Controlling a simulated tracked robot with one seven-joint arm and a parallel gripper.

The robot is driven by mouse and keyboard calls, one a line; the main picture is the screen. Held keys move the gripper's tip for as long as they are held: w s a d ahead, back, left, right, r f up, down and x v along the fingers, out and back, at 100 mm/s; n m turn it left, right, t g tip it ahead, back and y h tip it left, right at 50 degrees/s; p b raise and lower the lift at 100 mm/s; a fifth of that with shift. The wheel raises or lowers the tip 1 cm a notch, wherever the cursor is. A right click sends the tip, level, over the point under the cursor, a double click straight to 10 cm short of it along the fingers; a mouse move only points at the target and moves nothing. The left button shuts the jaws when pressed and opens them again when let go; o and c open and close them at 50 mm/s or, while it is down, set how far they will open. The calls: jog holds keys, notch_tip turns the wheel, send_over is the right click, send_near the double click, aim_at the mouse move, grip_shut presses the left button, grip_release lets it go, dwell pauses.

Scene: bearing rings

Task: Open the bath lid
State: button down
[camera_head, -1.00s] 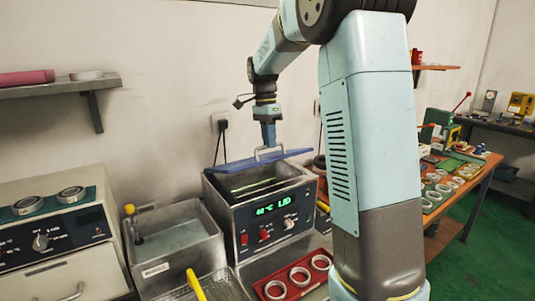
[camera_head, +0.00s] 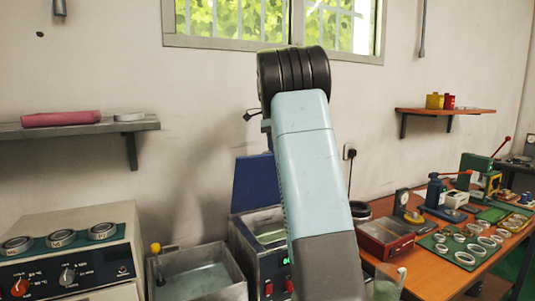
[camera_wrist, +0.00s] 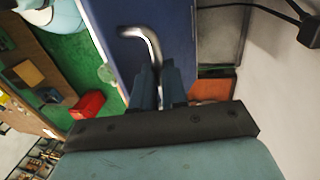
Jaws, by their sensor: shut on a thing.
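The blue bath lid (camera_head: 254,184) stands up steeply at the back of the heated bath (camera_head: 268,262), whose opening shows below it. My arm hides the lid's right part and much of the bath's front panel. In the wrist view, the lid (camera_wrist: 118,62) carries a bent metal handle (camera_wrist: 148,40). My gripper (camera_wrist: 163,72) is shut on this handle. In the head view my gripper is hidden behind my own arm.
A steel basin (camera_head: 197,275) stands left of the bath, beside an oven (camera_head: 70,262) with rings on top. On the right, a wooden bench (camera_head: 450,270) holds a red-edged box (camera_head: 385,240), tools and several rings. A shelf (camera_head: 85,127) hangs at left.

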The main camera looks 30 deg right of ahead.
jog(key=shift+w+d+f, duration=0.2)
jog(key=shift+w+d, duration=0.1)
jog(key=shift+w, duration=0.35)
jog(key=c, duration=1.4)
grip_release()
jog(key=shift+w+d, duration=0.1)
jog(key=shift+o, duration=1.2)
jog(key=shift+a+r, duration=0.15)
jog(key=shift+a, duration=0.05)
notch_tip(320, 180, up, 12)
jog(key=w, duration=0.2)
jog(key=shift+w+f, duration=0.2)
